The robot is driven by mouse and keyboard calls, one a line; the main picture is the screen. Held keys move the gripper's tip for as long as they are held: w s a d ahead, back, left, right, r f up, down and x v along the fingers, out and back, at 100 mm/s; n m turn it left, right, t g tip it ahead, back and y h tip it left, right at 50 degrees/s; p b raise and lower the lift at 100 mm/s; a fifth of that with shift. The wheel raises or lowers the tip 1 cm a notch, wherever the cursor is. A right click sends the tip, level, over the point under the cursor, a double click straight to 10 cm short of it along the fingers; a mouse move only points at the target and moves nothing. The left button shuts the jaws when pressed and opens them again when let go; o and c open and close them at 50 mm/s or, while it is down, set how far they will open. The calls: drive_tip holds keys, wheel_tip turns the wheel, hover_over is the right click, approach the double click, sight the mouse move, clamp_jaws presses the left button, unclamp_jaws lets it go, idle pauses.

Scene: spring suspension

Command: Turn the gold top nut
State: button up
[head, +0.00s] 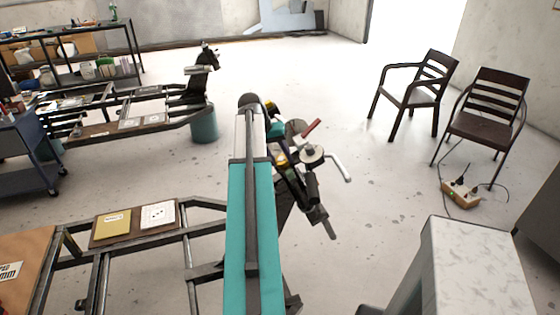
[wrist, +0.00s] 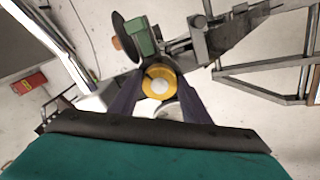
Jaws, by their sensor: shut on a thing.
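The gold top nut (wrist: 158,83) shows in the wrist view as a round gold ring with a pale centre. My gripper (wrist: 159,90) has its two dark fingers on either side of the nut, shut on it. A green part (wrist: 144,36) with a dark disc sits just beyond the nut. In the head view, the dark suspension assembly (head: 313,190) stands just right of my teal arm, which hides part of it. The nut and my fingertips cannot be made out clearly in the head view.
A metal frame (head: 190,238) carries the assembly and extends left, with a yellow plate (head: 111,224) on it. A similar frame with a teal bucket (head: 204,125) stands behind. Two dark chairs (head: 487,118) and a power strip (head: 460,193) are at right. Open floor lies between.

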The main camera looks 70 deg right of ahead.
drive_tip(key=shift+a+f+m+b, duration=0.1)
drive_tip(key=shift+f+m+b, duration=0.15)
drive_tip(key=shift+m, duration=0.65)
drive_tip(key=o, duration=1)
drive_tip(key=shift+w+r, duration=0.1)
drive_tip(key=shift+o, duration=0.2)
drive_tip(key=shift+r, duration=0.2)
